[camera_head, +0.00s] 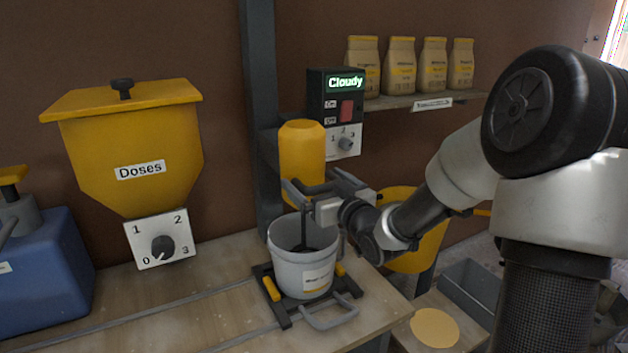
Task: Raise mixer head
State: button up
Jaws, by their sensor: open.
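The mixer head (302,150) is a yellow cylinder mounted by the dark grey upright column (259,110). Below it a dark shaft reaches down into a light grey bucket (302,270) with a label. Grey bars like a handle show at the lower part of the head. My gripper (298,190) is open, with its fingers at these bars in front of the head. I cannot tell bars from fingers exactly, nor whether they touch. The control box (337,110) beside the head shows "Cloudy" and has a red switch and a dial numbered 1 to 3.
The bucket stands in a dark frame with yellow clamps (271,288) on the wooden bench (190,310). Several bags (401,66) stand on the shelf at right. My arm fills the right side.

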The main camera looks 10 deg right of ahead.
jog(key=c, duration=1.3)
notch_tip(320, 180, up, 19)
jog(key=p, duration=1.2)
jog(key=shift+r+p, duration=0.15)
jog(key=shift+p, duration=0.15)
jog(key=shift+r, duration=0.1)
jog(key=o, duration=1.3)
jog(key=shift+f, duration=0.25)
